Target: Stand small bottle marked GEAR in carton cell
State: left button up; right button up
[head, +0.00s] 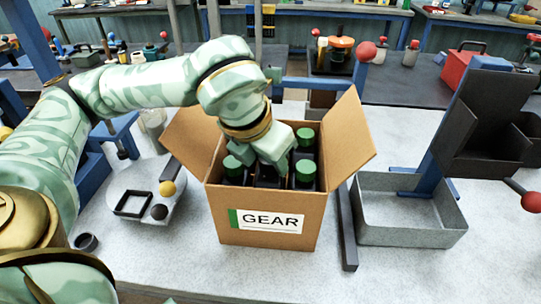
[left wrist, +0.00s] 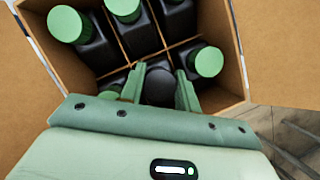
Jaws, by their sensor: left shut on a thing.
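The open cardboard carton (head: 219,233), labelled GEAR, stands on the bench with its flaps spread. Inside are dark bottles with green caps (head: 305,170), which also show in the left wrist view (left wrist: 207,62), and thin dividers make cells. My left gripper (head: 275,160) reaches down into the carton's front middle. In the left wrist view its fingers (left wrist: 161,88) are shut on a dark, rounded bottle (left wrist: 160,86) among the cells. Its label and lower part are hidden, so I cannot tell whether it touches the cell floor. My right gripper is out of view.
A grey metal tray (head: 410,222) stands right of the carton, with a dark bar (head: 347,240) between them. A dark bin on a blue stand (head: 485,115) rises behind the tray. A round pale plate (head: 125,190) with a black square frame lies to the left.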

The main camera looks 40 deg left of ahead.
pick_arm(q)
jog(key=shift+f+b, duration=0.4)
jog(key=shift+f, duration=0.1)
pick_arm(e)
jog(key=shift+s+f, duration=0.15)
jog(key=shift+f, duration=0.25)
pick_arm(q)
jog(key=o, duration=1.1)
jog(key=shift+o, duration=0.2)
jog(key=p+v, duration=0.5)
jog(key=v, duration=1.1)
jog(key=shift+r, duration=0.2)
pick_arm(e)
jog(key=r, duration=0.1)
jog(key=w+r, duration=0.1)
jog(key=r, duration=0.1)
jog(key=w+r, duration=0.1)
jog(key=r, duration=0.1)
